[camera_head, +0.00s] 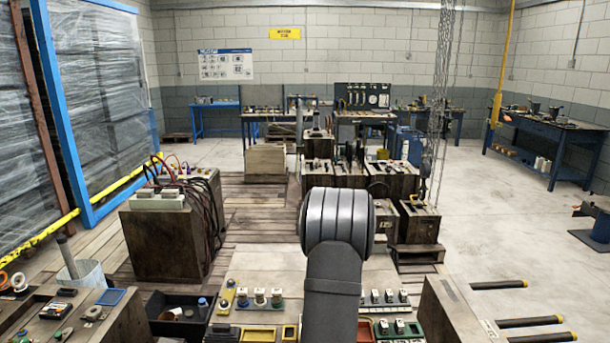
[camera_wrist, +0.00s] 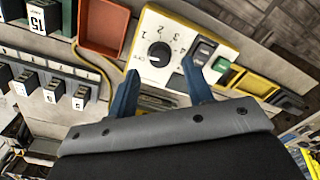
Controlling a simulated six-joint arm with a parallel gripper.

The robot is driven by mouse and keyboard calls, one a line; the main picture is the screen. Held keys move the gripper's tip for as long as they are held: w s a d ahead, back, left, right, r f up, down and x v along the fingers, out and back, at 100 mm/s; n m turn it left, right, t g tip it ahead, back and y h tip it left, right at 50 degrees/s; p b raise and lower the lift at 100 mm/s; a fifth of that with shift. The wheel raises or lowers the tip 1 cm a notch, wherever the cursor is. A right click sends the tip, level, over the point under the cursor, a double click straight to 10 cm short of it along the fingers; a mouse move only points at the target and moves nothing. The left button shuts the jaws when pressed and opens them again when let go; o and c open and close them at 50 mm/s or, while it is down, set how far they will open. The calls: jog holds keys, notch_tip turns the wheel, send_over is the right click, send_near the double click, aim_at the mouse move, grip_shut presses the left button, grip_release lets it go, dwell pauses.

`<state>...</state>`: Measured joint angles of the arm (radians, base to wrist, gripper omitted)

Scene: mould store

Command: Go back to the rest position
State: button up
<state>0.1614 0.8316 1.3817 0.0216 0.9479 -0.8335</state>
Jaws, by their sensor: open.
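My gripper (camera_wrist: 160,88) shows in the wrist view with its two blue-grey fingers apart and nothing between them. Past the fingertips is a cream control panel (camera_wrist: 172,28) with a black rotary knob (camera_wrist: 159,54) marked OFF and numbers, and dark and green buttons beside it. I cannot tell whether a fingertip touches the panel. In the head view my dark arm rises at the centre front and hides the middle of the bench (camera_head: 265,262); the gripper itself is hidden there.
An orange-red tray (camera_wrist: 103,25), a yellow tray (camera_wrist: 254,82) and numbered blocks (camera_wrist: 53,95) lie near the panel. In the head view, a dark bin (camera_head: 178,325) stands left of the bench, wooden crates (camera_head: 335,172) stand behind, and a chain (camera_head: 440,95) hangs at the right.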

jog(key=shift+f, duration=1.4)
notch_tip(320, 180, up, 17)
notch_tip(320, 180, down, 17)
jog(key=shift+f, duration=0.1)
jog(key=m, duration=1.3)
jog(key=shift+d, duration=0.1)
jog(key=shift+m+t, duration=0.3)
jog(key=shift+m, duration=2.1)
